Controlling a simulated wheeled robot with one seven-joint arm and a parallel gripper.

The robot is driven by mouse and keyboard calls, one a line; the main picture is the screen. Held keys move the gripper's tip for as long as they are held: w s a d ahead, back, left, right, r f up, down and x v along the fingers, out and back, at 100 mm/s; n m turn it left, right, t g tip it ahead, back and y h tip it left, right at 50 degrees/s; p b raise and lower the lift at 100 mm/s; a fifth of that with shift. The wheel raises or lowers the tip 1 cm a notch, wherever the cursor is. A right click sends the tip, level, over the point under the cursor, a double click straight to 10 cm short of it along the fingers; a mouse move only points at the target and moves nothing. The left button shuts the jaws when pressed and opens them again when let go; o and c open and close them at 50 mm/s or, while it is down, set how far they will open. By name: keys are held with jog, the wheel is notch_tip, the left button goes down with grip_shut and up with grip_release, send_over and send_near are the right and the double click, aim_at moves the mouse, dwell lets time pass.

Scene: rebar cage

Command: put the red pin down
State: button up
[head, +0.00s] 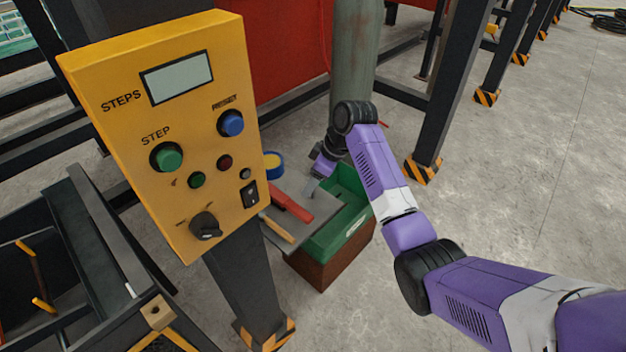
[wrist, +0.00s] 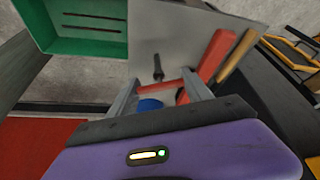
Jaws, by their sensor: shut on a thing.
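The red pin (wrist: 172,87) shows as a short red piece between the fingertips of my gripper (wrist: 160,90) in the wrist view. The fingers stand apart with the pin between them, over a grey shelf (wrist: 165,35). In the head view my gripper (head: 313,186) is above the same shelf, beside the green crate, and the pin cannot be made out there. A dark, thin tool (wrist: 158,68) lies on the shelf just beyond the fingertips.
On the shelf lie a red bar (head: 291,206) and a tan-handled tool (head: 277,229). A blue and yellow roll (head: 273,164) is at its far end. A green crate (head: 342,232) stands to the right. A yellow control box (head: 165,120) on a dark post is to the left.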

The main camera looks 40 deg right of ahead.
jog(key=o, duration=1.5)
jog(key=shift+c, duration=0.2)
jog(key=v, duration=1.2)
